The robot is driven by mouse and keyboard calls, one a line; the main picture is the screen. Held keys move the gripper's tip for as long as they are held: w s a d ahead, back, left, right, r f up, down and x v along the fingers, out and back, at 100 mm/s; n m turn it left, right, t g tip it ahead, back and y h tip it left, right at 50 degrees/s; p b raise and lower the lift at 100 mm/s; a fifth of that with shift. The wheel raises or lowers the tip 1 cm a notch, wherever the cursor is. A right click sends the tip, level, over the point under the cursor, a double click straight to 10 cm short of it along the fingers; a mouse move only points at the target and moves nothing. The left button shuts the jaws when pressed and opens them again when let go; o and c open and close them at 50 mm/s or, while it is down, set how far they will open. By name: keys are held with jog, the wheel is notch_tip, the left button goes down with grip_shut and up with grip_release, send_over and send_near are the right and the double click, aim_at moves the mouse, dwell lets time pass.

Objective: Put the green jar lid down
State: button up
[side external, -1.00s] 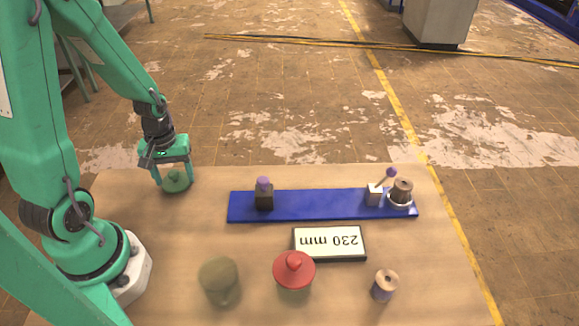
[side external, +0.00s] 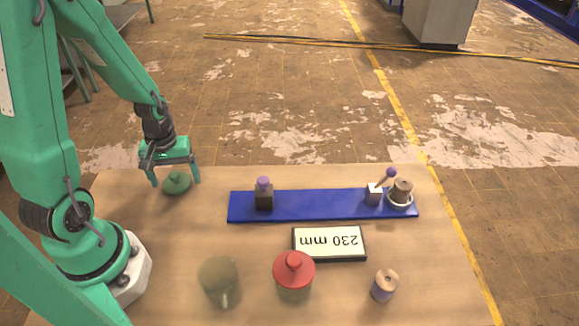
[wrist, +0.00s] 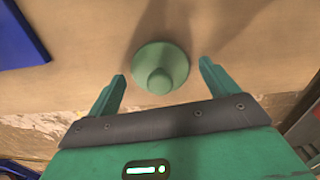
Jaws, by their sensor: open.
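The green jar lid (side external: 177,184) lies on the table near its far left corner, with its knob up. In the wrist view the lid (wrist: 160,68) is round with a central knob. My gripper (side external: 176,182) is open, with one finger on each side of the lid and a gap to both. In the wrist view my gripper's fingertips (wrist: 162,69) are spread wider than the lid, and nothing is held between them.
A blue strip (side external: 320,206) bears a dark bottle with a purple top (side external: 264,194) and small parts at its right end.

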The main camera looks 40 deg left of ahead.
aim_at(173, 174)
jog(key=shift+r, duration=0.1)
notch_tip(173, 174, up, 12)
dwell(0.9)
dwell(0.5)
jog(key=s+d+r+m+t, duration=0.1)
jog(key=d+r+m+t, duration=0.4)
jog(key=d+r+m, duration=0.5)
jog(key=shift+s+d+r+t, duration=0.3)
jog(key=shift+d+r, duration=0.35)
jog(key=shift+r, duration=0.25)
